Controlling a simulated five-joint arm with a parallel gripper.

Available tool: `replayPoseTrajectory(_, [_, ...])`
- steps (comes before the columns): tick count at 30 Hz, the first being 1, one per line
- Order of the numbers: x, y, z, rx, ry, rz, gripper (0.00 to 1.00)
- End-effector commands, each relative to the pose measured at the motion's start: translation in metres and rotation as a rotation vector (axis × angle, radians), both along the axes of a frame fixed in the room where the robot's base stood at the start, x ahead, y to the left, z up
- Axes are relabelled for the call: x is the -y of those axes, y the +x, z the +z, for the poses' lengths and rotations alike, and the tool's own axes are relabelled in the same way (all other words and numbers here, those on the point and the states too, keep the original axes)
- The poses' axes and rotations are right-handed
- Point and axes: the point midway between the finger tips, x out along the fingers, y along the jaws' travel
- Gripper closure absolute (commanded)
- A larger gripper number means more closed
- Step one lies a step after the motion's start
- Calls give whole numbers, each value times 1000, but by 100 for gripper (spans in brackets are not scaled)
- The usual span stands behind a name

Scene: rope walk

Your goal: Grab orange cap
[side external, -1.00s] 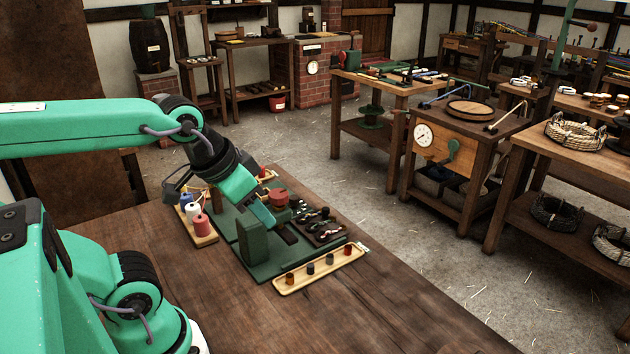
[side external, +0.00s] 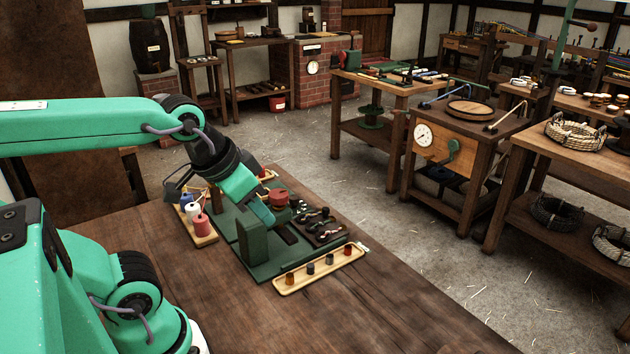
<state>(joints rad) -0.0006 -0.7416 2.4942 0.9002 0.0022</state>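An orange-brown cap (side external: 289,278) stands at the left end of a pale wooden tray (side external: 320,276) on the near side of the green board. Dark grey caps and a red cap (side external: 348,249) stand in the same tray to its right. My gripper (side external: 268,218) is above the green board (side external: 262,268), behind and left of the tray and apart from the orange cap. A green upright block (side external: 252,243) stands just in front of it. The fingertips are small and partly hidden, so I cannot tell whether they are open.
A red round piece (side external: 281,198) stands close beside my gripper. A dark tray of small parts (side external: 318,226) lies to the right. Spools (side external: 201,226) stand in a wooden tray at left. The bench (side external: 370,315) in front is clear.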

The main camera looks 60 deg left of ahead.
Motion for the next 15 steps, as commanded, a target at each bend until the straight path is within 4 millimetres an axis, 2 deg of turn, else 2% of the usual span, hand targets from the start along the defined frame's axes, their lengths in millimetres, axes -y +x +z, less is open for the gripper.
replayPoseTrajectory(8, [-2, 21, 3, -45, 11, -11, 71])
replayPoseTrajectory(15, [-7, 58, 2, -113, 26, -36, 71])
